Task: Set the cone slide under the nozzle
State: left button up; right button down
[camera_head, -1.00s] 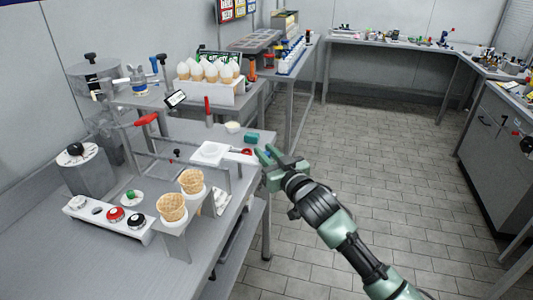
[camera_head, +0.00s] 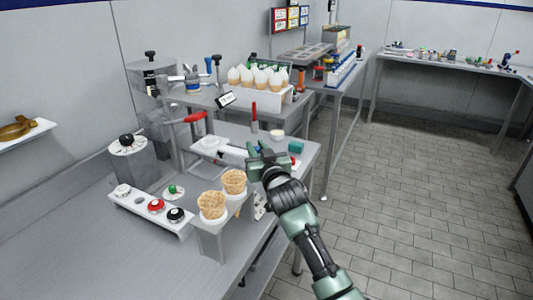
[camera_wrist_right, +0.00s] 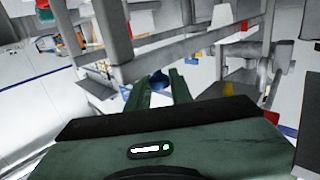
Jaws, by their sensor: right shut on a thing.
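The white cone slide (camera_head: 208,146) lies on the grey bench in the head view, beside the frame with the red lever (camera_head: 195,117). A light bar runs from it to the right, toward my right gripper (camera_head: 258,154). My right gripper is shut at the slide's handle end; its fingers hide most of the handle. In the right wrist view a small blue knob (camera_wrist_right: 158,80) shows between the fingertips. A small dark part (camera_head: 221,154), perhaps the nozzle, shows close to the slide; I cannot tell whether they line up. My left gripper is out of view.
Two waffle cones (camera_head: 212,205) stand in a holder at the bench front. A button panel (camera_head: 150,212) lies to their left. The floor to the right is clear.

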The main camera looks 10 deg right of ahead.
jog(key=c, duration=1.3)
grip_release()
jog(key=shift+s, duration=0.1)
jog(key=s, duration=0.3)
jog(key=s+d, duration=0.1)
jog(key=s, duration=0.3)
jog(key=shift+s+d, duration=0.2)
jog(key=shift+s, duration=0.05)
jog(key=shift+d, duration=0.1)
